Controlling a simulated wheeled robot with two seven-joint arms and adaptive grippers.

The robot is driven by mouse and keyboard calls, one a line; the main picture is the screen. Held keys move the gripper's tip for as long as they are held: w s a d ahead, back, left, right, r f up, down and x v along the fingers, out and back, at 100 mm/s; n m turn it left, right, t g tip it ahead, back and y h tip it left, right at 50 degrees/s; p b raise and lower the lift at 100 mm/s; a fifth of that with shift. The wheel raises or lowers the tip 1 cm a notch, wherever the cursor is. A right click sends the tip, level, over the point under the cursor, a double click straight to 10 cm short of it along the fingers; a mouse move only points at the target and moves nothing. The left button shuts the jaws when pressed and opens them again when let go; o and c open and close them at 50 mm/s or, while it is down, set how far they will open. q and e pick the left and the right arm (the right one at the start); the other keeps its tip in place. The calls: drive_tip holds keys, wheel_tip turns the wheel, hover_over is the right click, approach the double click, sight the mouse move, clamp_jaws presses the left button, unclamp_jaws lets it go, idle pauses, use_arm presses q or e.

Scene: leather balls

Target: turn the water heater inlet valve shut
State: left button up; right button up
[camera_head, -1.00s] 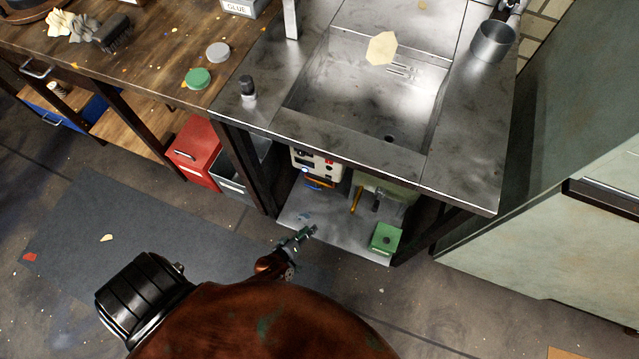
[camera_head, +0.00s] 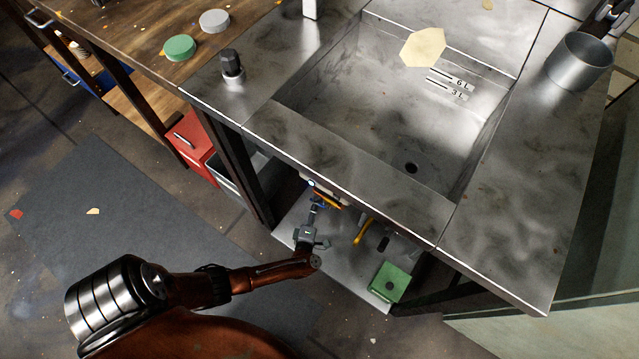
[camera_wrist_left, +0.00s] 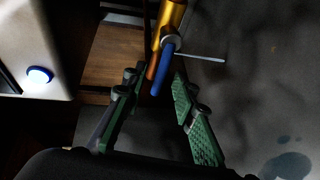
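The inlet valve shows in the left wrist view as a blue lever (camera_wrist_left: 162,72) on a copper-coloured pipe (camera_wrist_left: 172,18), with a thin metal rod at its joint. The white water heater (camera_wrist_left: 20,45) with a lit blue button is at the left there. In the head view it is mostly hidden under the sink edge. My left gripper (camera_wrist_left: 158,82) is open, its green-padded fingers on either side of the lever's lower end; I cannot tell whether they touch it. In the head view my left gripper (camera_head: 314,206) reaches under the sink. My right gripper is not in view.
The steel sink counter (camera_head: 340,165) overhangs the space. A green box (camera_head: 389,283) and a yellow-orange handle (camera_head: 363,232) are to the right on the lower shelf (camera_head: 345,268). A table leg (camera_head: 240,175) and red box (camera_head: 192,142) stand left.

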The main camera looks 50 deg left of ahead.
use_arm(q)
drive_tip(key=shift+x, duration=0.8)
drive_tip(key=shift+c, duration=0.4)
clamp_jaws()
